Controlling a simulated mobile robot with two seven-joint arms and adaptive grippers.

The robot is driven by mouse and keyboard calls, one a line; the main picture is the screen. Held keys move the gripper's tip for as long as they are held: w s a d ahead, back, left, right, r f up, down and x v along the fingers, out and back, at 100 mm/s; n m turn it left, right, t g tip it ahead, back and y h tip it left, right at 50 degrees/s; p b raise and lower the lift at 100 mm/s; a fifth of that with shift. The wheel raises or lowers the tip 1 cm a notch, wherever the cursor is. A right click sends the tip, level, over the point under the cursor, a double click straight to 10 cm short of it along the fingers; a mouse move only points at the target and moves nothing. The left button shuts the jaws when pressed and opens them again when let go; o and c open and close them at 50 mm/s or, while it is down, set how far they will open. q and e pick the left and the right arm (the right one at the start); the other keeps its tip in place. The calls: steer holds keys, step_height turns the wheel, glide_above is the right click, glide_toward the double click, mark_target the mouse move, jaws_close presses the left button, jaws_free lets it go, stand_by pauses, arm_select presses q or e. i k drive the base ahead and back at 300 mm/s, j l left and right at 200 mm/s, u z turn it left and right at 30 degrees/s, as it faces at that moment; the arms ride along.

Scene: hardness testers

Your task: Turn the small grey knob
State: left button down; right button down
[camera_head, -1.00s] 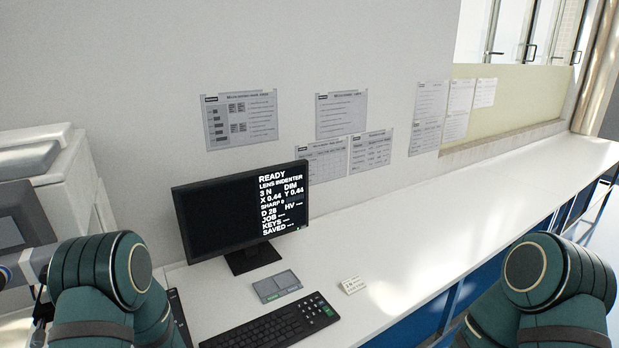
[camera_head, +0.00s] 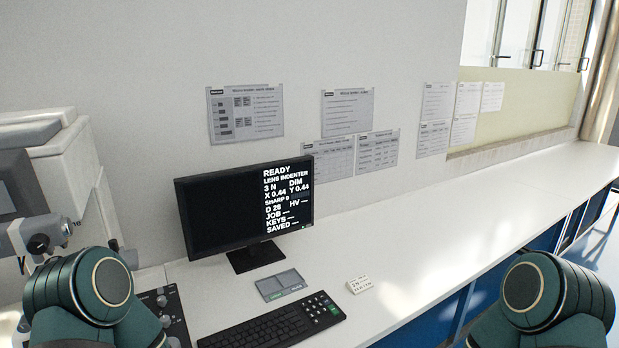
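A dark control panel (camera_head: 172,312) lies on the bench at the lower left, partly hidden by my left arm. Several small round knobs show on it, one of them a greyish knob (camera_head: 161,300). They are too small to tell which is the small grey knob. The white hardness tester (camera_head: 75,165) stands at the far left, with a dark round part (camera_head: 38,243) on its side. Only rounded green links of my two arms show, at the lower left and lower right. Neither gripper is in view.
A monitor (camera_head: 220,215) showing READY stands on the white bench (camera_head: 430,235). In front are a keyboard (camera_head: 270,325), a grey two-part pad (camera_head: 281,284) and a small white card (camera_head: 359,284). Paper sheets hang on the wall. The bench is clear to the right.

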mark_target(161, 300)
steer(key=j+u, duration=0.15)
steer(key=u, duration=0.9)
